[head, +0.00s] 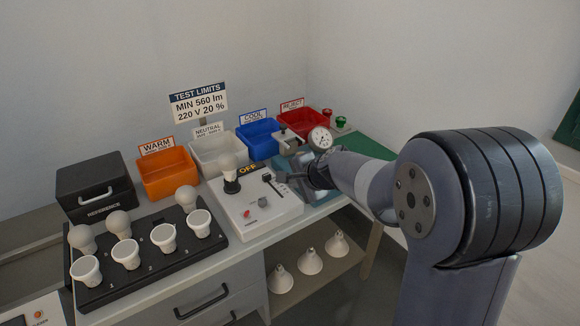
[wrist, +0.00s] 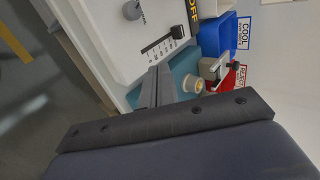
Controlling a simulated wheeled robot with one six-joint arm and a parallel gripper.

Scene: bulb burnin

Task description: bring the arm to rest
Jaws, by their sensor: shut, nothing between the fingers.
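My arm (head: 350,175) reaches in from the right over the bench. My gripper (head: 284,178) is shut and empty at the right side of the white test box (head: 268,212), close to its slider lever (head: 268,178). In the wrist view, the shut fingers (wrist: 157,85) point toward the box and its slider (wrist: 178,32). From these views I cannot tell whether the fingers touch the box. A white bulb (head: 228,165) stands upright in the box's socket, beside the OFF sign (head: 250,168).
A black tray (head: 150,275) with several bulbs stands at the left. Orange (head: 170,188), white (head: 210,165), blue (head: 258,145) and red (head: 290,125) bins line the back. A dial gauge (head: 320,138) stands behind my forearm. Several lamps (head: 310,262) sit on the lower shelf.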

